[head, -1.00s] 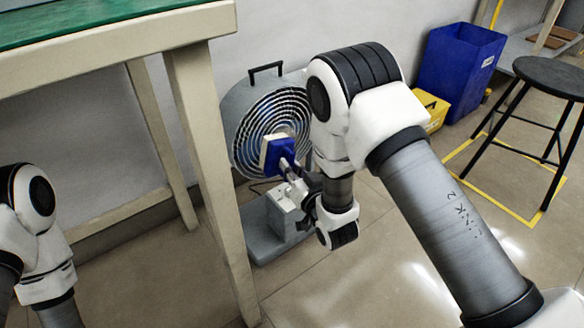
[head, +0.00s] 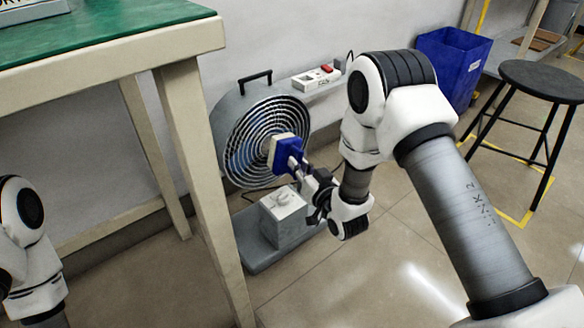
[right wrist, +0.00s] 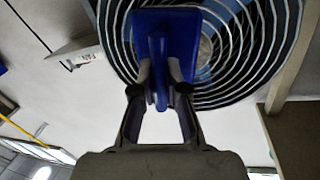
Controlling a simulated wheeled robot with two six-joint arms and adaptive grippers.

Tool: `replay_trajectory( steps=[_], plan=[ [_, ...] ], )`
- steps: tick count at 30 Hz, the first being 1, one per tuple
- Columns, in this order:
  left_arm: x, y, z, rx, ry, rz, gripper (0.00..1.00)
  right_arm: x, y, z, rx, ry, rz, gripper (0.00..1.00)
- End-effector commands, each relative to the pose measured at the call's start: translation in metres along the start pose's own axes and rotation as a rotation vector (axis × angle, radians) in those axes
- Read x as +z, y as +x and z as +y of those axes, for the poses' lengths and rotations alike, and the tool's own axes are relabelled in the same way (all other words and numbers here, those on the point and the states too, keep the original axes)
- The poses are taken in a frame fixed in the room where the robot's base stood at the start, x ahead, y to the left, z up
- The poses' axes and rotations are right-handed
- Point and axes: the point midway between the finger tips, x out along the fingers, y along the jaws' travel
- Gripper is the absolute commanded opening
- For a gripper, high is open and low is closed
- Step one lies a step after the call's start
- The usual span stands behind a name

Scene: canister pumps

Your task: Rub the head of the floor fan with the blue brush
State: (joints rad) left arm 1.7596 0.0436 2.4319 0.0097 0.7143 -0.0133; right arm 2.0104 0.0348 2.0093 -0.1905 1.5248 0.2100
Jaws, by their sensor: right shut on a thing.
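The floor fan stands on the floor beside the table leg, its round grey head (head: 240,150) with ring grille facing forward; it also fills the upper right wrist view (right wrist: 250,65). The blue brush (head: 288,154) has a blue back and a cream bristle block turned toward the grille. My right gripper (head: 301,171) is shut on the brush's handle; both fingers show around it in the right wrist view (right wrist: 163,88). The brush is in front of the grille's right part; I cannot tell whether its bristles touch. My left arm shows at the left edge, its gripper out of view.
A green-topped table (head: 120,30) stands at left, its leg (head: 200,170) close to the fan. A power strip (head: 316,77) lies on a ledge behind the fan. A blue bin (head: 450,65) and black stool (head: 545,82) stand at right. Floor in front is clear.

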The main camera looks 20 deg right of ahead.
Motion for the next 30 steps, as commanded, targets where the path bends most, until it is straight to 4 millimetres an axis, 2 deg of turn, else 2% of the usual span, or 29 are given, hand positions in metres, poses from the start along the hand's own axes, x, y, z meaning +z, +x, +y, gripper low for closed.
replay_trajectory(
  steps=[3,11,19,26,30],
  plan=[
    [0.000,-0.004,0.000,0.000,0.000,0.000,0.62,-0.004,0.003,0.012,0.002,0.002,0.001,0.00],
    [0.000,-0.006,0.000,0.000,0.000,0.000,0.62,-0.007,0.006,0.024,0.001,0.001,0.001,0.00],
    [-0.001,-0.012,0.000,0.000,0.000,0.000,0.62,-0.013,0.013,0.049,0.002,0.001,0.002,0.00],
    [-0.001,-0.017,0.000,0.000,0.000,0.000,0.62,-0.014,0.012,0.051,-0.001,0.000,0.001,0.00],
    [-0.001,-0.019,0.000,0.000,0.000,0.000,0.62,-0.011,0.009,0.040,-0.003,-0.001,-0.001,0.00]
  ],
)
